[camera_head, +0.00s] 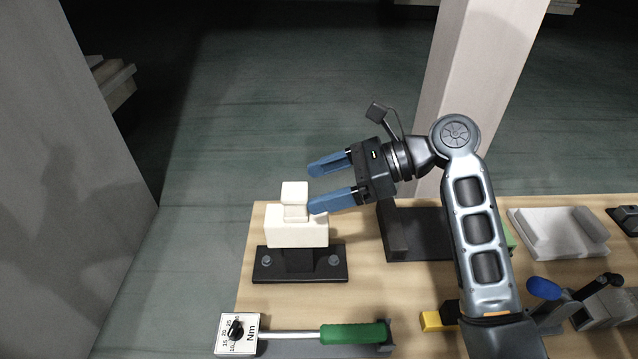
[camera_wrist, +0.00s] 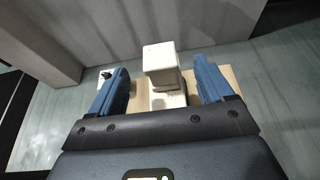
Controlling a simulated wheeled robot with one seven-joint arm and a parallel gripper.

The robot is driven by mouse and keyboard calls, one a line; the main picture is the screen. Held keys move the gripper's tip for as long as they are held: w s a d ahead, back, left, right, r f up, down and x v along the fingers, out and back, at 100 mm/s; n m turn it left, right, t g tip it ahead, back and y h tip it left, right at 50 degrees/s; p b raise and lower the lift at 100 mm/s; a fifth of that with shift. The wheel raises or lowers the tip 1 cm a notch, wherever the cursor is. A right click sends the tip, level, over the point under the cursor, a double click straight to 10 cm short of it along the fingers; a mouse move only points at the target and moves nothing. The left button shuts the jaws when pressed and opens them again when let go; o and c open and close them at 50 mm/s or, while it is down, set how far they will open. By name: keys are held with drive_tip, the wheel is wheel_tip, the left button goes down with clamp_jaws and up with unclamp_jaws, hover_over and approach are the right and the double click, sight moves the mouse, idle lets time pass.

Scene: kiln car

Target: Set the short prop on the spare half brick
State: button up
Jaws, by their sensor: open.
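The short prop (camera_head: 295,193) appears to be the small white piece standing upright on top of a wider white block, which looks like the spare half brick (camera_head: 288,236). The half brick rests on a black stand (camera_head: 270,267). My gripper (camera_head: 315,188) is open, its two blue fingers pointing left, with the tips just right of the prop. In the wrist view the prop (camera_wrist: 159,60) shows between the two spread fingers, with a gap on each side. The prop's exact contact with the brick is partly hidden in the wrist view.
A torque wrench with a green handle (camera_head: 352,334) lies at the table's front edge. A black bracket (camera_head: 397,238), a yellow block (camera_head: 432,321), a grey tray (camera_head: 560,242) and a blue-handled clamp (camera_head: 543,289) are to the right. A pale column (camera_head: 470,70) rises behind my arm.

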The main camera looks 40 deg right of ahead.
drive_tip(key=shift+v, duration=1.3)
drive_tip(key=shift+d, duration=0.1)
drive_tip(key=v, duration=0.7)
drive_tip(key=shift+s+d+r+b, duration=0.2)
drive_tip(key=shift+d+b, duration=0.1)
